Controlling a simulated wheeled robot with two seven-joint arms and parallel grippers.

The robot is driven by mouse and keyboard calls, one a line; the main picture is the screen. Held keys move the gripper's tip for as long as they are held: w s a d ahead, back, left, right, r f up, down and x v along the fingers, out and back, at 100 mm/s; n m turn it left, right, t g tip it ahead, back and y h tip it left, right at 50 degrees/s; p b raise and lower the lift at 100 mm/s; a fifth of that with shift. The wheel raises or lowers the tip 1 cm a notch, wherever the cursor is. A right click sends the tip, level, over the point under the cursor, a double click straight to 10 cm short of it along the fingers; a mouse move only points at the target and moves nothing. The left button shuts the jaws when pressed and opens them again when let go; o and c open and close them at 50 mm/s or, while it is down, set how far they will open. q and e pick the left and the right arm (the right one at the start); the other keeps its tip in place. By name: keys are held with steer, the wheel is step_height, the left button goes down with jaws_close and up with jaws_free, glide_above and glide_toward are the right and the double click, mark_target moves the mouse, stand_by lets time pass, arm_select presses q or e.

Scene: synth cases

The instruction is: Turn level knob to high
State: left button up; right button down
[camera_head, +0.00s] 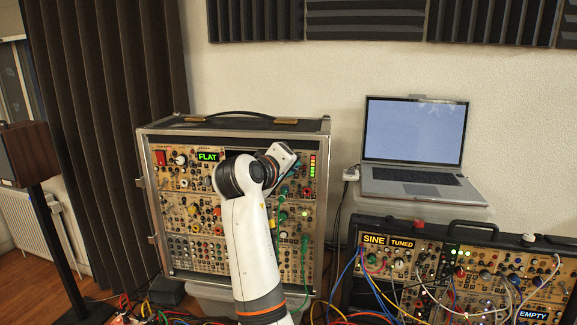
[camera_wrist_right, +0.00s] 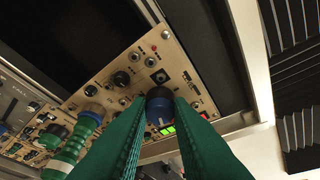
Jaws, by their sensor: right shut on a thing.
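In the right wrist view, a dark knob with a blue side (camera_wrist_right: 158,111) sits on the tan panel. The green fingers of my right gripper (camera_wrist_right: 163,104) stand on either side of it and are shut on it. In the head view, the end of my right arm (camera_head: 281,154) reaches the upper right of the tall synth case (camera_head: 326,210), and the arm hides the knob and fingertips. A level meter (camera_head: 312,165) beside it is lit green, yellow and red. Which setting the knob points to cannot be told. My left gripper is not in view.
Green plugs and cables (camera_head: 304,243) stand close below and right of the arm. A laptop (camera_head: 415,135) and a second case (camera_head: 440,232) with many cables are at right.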

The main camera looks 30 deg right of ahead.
steer(key=shift+s+d+f+m+t+y+p, duration=0.1)
steer(key=shift+m+t+y+p, duration=0.4)
steer(key=shift+m+y, duration=0.85)
steer(key=shift+m, duration=0.35)
steer(key=c, duration=1.3)
jaws_free()
steer(key=shift+h, duration=0.25)
